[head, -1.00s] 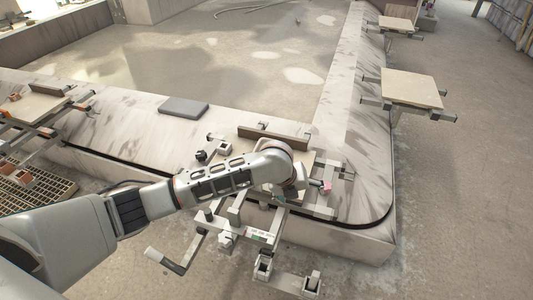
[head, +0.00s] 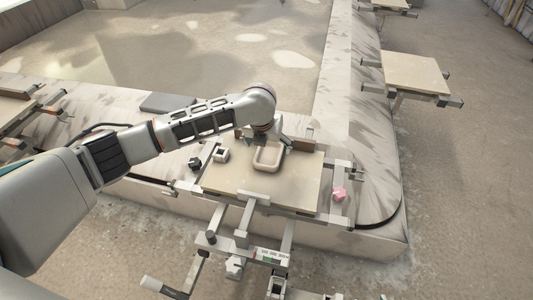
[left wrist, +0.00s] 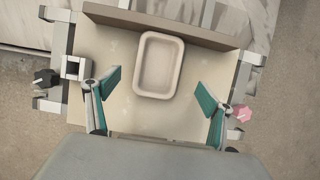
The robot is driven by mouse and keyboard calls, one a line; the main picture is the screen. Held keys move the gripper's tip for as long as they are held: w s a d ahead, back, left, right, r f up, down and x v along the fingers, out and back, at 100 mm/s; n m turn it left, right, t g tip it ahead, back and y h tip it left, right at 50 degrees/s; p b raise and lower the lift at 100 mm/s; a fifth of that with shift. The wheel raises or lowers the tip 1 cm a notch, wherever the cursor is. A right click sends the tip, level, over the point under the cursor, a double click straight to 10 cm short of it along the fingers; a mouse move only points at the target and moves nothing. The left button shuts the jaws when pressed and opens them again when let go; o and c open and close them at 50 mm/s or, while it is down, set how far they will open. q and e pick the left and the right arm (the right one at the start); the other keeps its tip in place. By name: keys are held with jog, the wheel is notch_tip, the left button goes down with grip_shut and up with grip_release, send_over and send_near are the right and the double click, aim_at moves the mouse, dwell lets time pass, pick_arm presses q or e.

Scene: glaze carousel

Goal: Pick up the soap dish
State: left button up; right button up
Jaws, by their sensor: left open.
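The soap dish (head: 267,158) is a beige, rounded rectangular dish with a raised rim. It lies on the tan board (head: 235,178) of the carousel fixture. In the left wrist view the dish (left wrist: 160,66) sits near the board's upper edge and looks empty. My left gripper (left wrist: 158,88) is open, its two teal-padded fingers spread wide, with the dish between and beyond their tips, not touched. My right gripper is in neither view.
A brown upright strip (left wrist: 160,22) runs along the board's far edge. A pink knob (head: 339,194), a black knob (head: 194,163) and metal clamps flank the board. A grey slab (head: 167,103) lies on the ledge. Another board (head: 415,74) stands at right.

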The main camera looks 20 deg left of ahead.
aim_at(269, 155)
pick_arm(q)
jog(key=shift+w+f, duration=0.1)
jog(key=shift+f, duration=0.8)
jog(key=shift+w+d+f+b, duration=0.1)
jog(key=shift+w+f+b, duration=0.1)
jog(key=shift+b, duration=0.1)
jog(key=shift+w+f, duration=0.1)
jog(key=shift+f, duration=0.2)
jog(key=x, duration=0.1)
jog(key=b+x, duration=0.2)
jog(key=shift+a+f, duration=0.25)
jog(key=shift+f, duration=0.2)
jog(key=shift+w+f, duration=0.15)
jog(key=shift+f, duration=0.1)
jog(key=shift+w+r, duration=0.1)
jog(key=shift+w, duration=0.05)
jog(key=shift+r, duration=0.2)
jog(key=c, duration=1.4)
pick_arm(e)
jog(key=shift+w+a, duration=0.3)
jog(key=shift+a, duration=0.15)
